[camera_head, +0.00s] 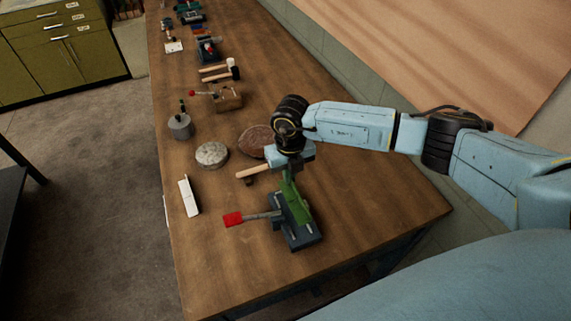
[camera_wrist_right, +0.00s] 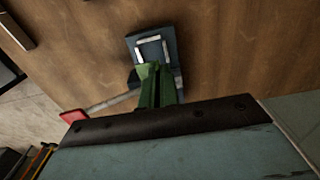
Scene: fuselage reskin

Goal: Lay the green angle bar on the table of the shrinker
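The shrinker stands near the table's front right, with a dark base (camera_head: 306,239) and a lever ending in a red grip (camera_head: 233,219). A long green piece (camera_head: 296,204), which looks like the green angle bar, slants over the base from just below my right gripper (camera_head: 287,172). I cannot tell the bar's edge from any green body of the shrinker. The right wrist view shows the green piece (camera_wrist_right: 157,88) between my gripper's housing and the dark base (camera_wrist_right: 172,50). The fingertips are mostly hidden, so I cannot see whether they grip it. My left gripper is out of view.
Left of the shrinker lie a white strip (camera_head: 189,196), a grey round disc (camera_head: 212,155) and a hammer handle (camera_head: 252,171). A brown disc (camera_head: 256,141) is behind. Mallets and other tools fill the far table. The front left tabletop (camera_head: 210,265) is clear.

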